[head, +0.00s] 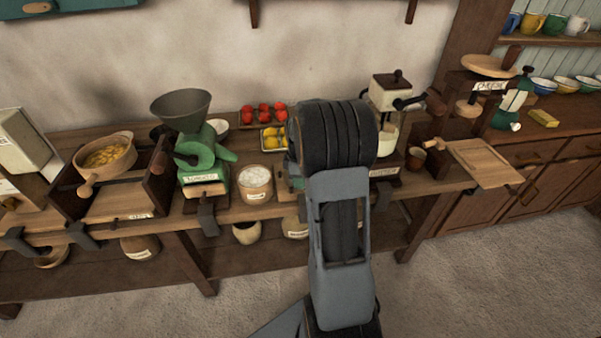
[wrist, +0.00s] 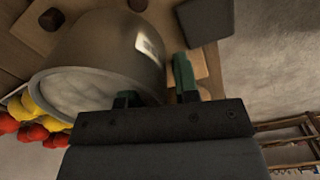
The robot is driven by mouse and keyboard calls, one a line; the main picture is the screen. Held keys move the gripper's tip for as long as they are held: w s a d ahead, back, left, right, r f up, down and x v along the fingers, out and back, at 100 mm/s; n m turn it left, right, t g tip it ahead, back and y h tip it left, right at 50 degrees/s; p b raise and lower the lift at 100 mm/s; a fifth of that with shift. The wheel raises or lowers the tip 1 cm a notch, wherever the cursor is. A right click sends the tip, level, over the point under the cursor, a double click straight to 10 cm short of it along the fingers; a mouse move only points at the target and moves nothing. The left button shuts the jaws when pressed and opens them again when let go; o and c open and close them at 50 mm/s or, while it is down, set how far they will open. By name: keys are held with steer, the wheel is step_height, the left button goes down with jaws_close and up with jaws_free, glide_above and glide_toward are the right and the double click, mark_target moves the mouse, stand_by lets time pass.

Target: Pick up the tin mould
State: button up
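A large grey, metal-looking round vessel (wrist: 110,45) with a white label fills the left half of the wrist view. It may be the tin mould, but I cannot be sure. Its pale round end faces the lower left. My gripper (wrist: 157,90) is open at its near side, with one finger overlapping the vessel's lower edge and the other just right of it. I cannot tell whether either finger touches it. In the head view my arm hides my gripper and this vessel.
Red fruit (head: 263,113) and yellow fruit (head: 272,138) sit in trays left of my arm. A labelled tub (head: 256,184) and a green grinder (head: 205,150) stand further left. A cream grinder (head: 391,95) and a wooden board (head: 486,163) are right. Floor lies in front.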

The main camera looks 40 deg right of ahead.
jaws_close()
steer(key=shift+r, duration=0.2)
stand_by(0.4)
